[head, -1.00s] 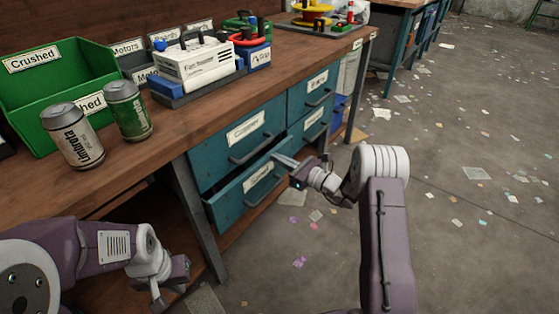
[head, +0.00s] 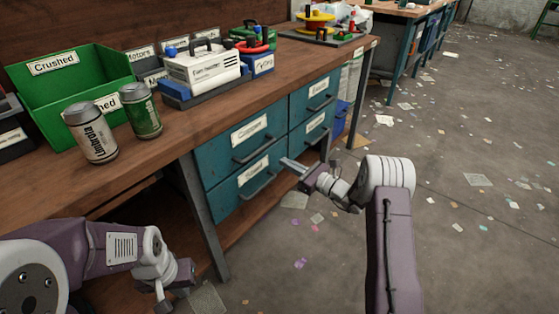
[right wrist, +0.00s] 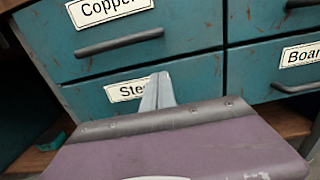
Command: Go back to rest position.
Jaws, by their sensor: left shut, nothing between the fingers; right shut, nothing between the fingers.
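My right gripper (head: 291,165) is shut and empty in front of the teal drawers, close to the right end of the lower left drawer (head: 226,200). In the right wrist view its closed fingers (right wrist: 157,92) overlap the label of that drawer, which reads "Ste..." with the rest hidden. I cannot tell whether the fingertips touch the drawer front. That drawer looks flush with its neighbours. My left gripper (head: 168,297) is shut and empty, low at the bottom left, below the bench top's front edge.
A grey bench leg (head: 202,215) stands near my left gripper. Open floor with scraps lies right.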

